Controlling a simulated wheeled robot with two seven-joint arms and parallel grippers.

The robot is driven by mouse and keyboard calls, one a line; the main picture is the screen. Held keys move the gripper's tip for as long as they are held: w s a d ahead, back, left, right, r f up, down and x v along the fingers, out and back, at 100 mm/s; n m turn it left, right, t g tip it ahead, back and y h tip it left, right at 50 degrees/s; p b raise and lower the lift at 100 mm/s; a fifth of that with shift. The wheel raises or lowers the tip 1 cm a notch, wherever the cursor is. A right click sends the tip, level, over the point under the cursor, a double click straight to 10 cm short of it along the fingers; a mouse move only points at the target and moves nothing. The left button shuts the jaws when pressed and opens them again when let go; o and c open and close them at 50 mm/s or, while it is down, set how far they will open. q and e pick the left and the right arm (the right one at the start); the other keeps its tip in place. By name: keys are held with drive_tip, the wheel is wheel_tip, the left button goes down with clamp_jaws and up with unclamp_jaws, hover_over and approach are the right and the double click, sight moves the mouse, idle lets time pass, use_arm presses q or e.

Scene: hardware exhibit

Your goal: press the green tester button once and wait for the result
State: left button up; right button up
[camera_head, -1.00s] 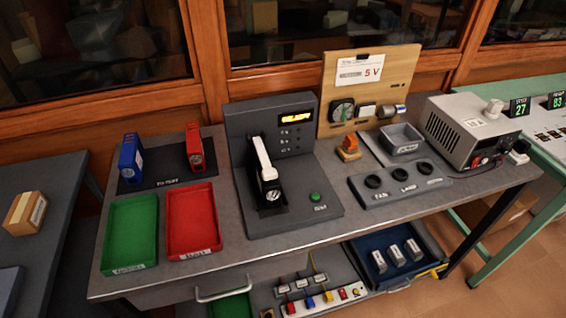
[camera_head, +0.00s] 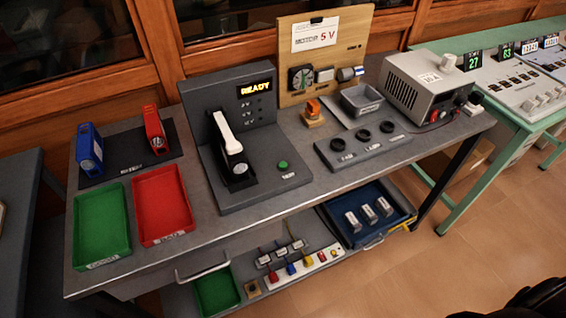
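The tester (camera_head: 232,130) is a dark grey unit with an upright back panel and a flat base, standing in the middle of the bench. Its display (camera_head: 255,88) reads "READY" in yellow letters. The green button (camera_head: 282,165) sits on the right part of the base, above a small white label. A white-handled lever (camera_head: 226,133) stands over a black cradle left of the button. Nothing touches the button. A black shape at the bottom right corner may be part of my own arm. Neither gripper can be made out.
Left of the tester are a green tray (camera_head: 102,222), a red tray (camera_head: 163,204), and a blue (camera_head: 89,149) and a red device (camera_head: 155,130) on a dark mat. Right are a three-hole block (camera_head: 362,146), grey bin (camera_head: 361,99) and power supply (camera_head: 428,82). Floor (camera_head: 420,265) in front is clear.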

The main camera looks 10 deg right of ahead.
clamp_jaws()
drive_tip(key=shift+d, duration=0.1)
idle(1.3)
